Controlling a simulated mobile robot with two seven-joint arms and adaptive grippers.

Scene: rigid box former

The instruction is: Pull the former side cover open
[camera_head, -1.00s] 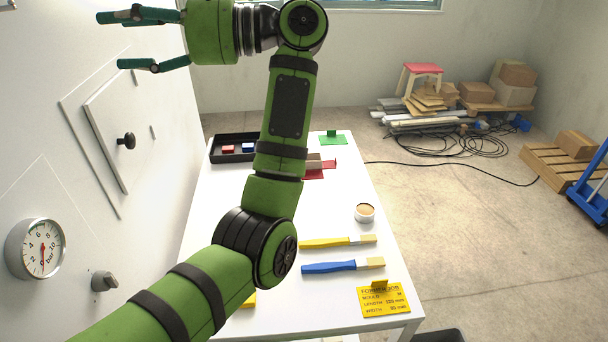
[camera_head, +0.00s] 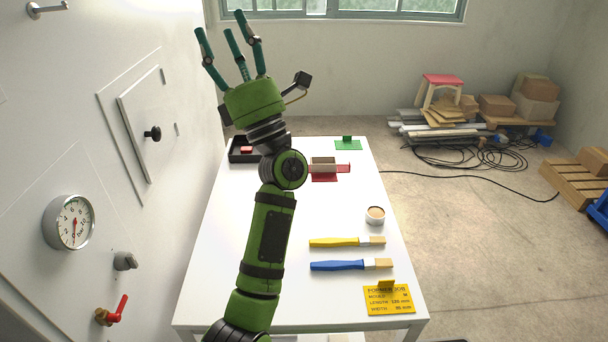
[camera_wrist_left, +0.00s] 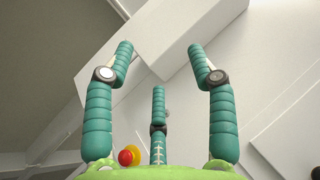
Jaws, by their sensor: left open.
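The side cover (camera_head: 137,112) is a pale rectangular panel on the white machine wall at the left of the head view. It sits within a thin outlined frame and looks closed. A black round knob (camera_head: 152,134) sticks out of it. My left gripper (camera_head: 226,32) is open and empty, raised to the right of the cover and higher in the picture, with its three fingers pointing up and apart. The left wrist view shows its spread teal fingers (camera_wrist_left: 158,70) before pale flat surfaces, with nothing between them. My right gripper is not in view.
A pressure gauge (camera_head: 69,222), a grey knob (camera_head: 125,261) and a red-handled valve (camera_head: 112,311) project from the wall below the cover. A white table (camera_head: 330,212) carries brushes (camera_head: 336,242), a cup (camera_head: 375,215) and a black tray (camera_head: 235,158). Floor beyond is partly clear.

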